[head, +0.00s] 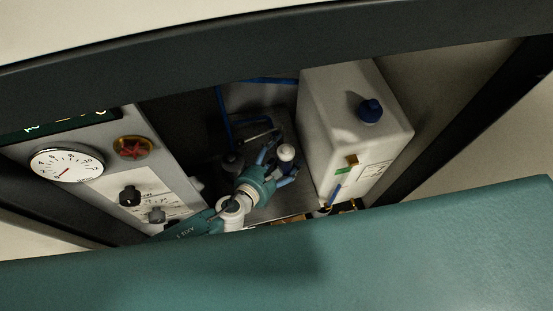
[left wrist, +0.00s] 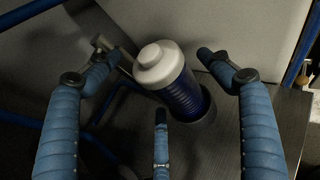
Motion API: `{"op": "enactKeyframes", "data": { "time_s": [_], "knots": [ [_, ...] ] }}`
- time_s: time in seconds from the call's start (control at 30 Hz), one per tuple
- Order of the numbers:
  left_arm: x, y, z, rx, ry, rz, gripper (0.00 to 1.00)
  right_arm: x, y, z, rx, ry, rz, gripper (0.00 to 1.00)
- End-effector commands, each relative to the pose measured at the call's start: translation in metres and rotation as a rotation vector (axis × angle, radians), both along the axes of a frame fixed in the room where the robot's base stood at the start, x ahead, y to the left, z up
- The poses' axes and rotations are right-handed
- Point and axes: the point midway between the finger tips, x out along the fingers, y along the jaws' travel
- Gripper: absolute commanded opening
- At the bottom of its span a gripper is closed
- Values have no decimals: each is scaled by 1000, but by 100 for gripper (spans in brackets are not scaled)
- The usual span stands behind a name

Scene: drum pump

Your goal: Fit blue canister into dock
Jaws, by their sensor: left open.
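The blue canister has a white stepped cap (head: 286,152) and stands on the dark surface inside the cabinet. In the left wrist view its ribbed dark-blue body (left wrist: 184,93) shows below the cap, tilted in the picture. A dark round patch lies at its base; I cannot tell whether that is the dock or a shadow. My left gripper (head: 277,166) is open beside the canister. In the left wrist view, its blue fingers (left wrist: 160,80) are spread on either side of the canister, with a third finger in front. I see no clear grip. My right gripper is not in view.
A white tank (head: 345,125) with a blue cap stands close to the right of the canister. A control panel (head: 110,165) with a gauge and knobs stands on the left. Blue tubing (head: 223,118) runs behind. The dark cabinet frame (head: 280,45) crosses above the opening.

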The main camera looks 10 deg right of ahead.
Motion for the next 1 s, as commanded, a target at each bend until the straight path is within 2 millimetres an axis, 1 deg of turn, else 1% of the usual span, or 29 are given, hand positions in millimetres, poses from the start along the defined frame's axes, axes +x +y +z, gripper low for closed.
{"op": "enactKeyframes", "data": {
  "time_s": [0.17, 0.4, 0.53, 0.7, 1.0],
  "knots": [
    [-18, 15, 9, 1, 1, -2, 80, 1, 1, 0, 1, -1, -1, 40],
    [-56, 45, 29, 0, 2, -3, 80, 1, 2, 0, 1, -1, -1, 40],
    [-72, 58, 38, -1, 1, -3, 80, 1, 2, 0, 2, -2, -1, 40],
    [-82, 66, 45, -3, 0, -1, 80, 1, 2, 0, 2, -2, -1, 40],
    [-84, 68, 46, -2, -2, -2, 80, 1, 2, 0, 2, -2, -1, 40]
  ]
}}
